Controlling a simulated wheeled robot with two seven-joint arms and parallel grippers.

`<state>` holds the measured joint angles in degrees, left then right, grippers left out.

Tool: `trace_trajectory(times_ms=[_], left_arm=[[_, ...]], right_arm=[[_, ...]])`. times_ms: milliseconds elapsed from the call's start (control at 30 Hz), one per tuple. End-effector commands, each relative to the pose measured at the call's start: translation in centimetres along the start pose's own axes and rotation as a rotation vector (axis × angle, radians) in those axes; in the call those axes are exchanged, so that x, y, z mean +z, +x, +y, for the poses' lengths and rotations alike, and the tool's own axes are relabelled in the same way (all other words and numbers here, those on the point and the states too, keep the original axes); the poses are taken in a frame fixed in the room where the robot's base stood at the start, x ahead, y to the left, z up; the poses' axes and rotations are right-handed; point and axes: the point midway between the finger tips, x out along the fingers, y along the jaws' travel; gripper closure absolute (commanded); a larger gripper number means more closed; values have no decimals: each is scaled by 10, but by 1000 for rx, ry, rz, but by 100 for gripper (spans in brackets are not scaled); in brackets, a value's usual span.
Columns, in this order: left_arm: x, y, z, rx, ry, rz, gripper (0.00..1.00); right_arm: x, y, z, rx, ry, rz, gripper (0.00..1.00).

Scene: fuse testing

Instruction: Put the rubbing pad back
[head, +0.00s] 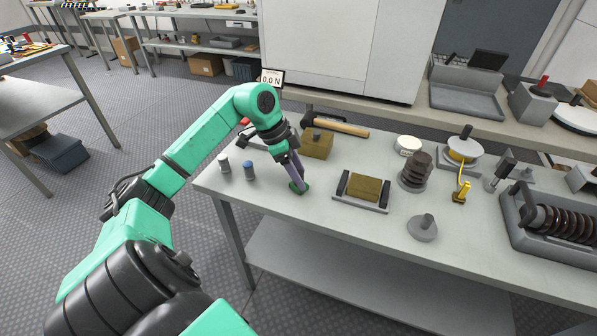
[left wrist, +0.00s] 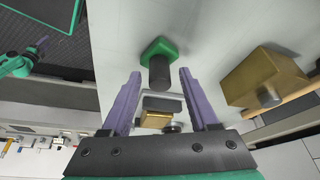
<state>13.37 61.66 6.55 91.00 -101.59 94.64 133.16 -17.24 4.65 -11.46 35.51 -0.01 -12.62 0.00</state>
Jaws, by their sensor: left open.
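A green pad (head: 303,187) with a dark round handle, which I take for the rubbing pad, is at the left part of the bench. It also shows in the left wrist view (left wrist: 152,46), with its handle pointing toward my gripper. My left gripper (head: 297,180) reaches down over the pad. Its purple fingers (left wrist: 159,74) are open, one on each side of the handle, with a gap on both sides. Contact with the bench is hard to judge. A small purple-tipped green gripper, likely my right (left wrist: 42,43), shows at the left of the wrist view; its jaws are too small to read.
A tan block with a knob (head: 316,145) and a hammer (head: 342,127) lie behind the gripper. A tray with a brown block (head: 361,188) is to the right. Two small cylinders, grey (head: 223,162) and blue-topped (head: 249,170), stand left. The bench front is clear near the pad.

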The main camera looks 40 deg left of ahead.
Motion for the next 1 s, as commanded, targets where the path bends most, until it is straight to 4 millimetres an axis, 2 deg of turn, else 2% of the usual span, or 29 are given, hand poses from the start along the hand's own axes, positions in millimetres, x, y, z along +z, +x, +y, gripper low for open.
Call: trace_trajectory(times_ms=[167, 300, 433, 600, 1000], left_arm=[[0, -39, -2, -8, 0, -1, 39], [0, -79, -2, -8, -1, -2, 39], [0, -107, -1, -6, -1, -1, 39], [0, -119, 0, -2, -1, -1, 39], [0, -118, 0, -1, 0, 0, 39]], right_arm=[[0, 1, 1, 1, 1, 1, 50], [-1, 1, 1, 2, 1, 1, 50], [-1, -1, 1, 2, 1, 2, 50], [-1, -2, 1, 1, 1, 2, 50], [-1, -1, 0, 0, 0, 2, 50]])
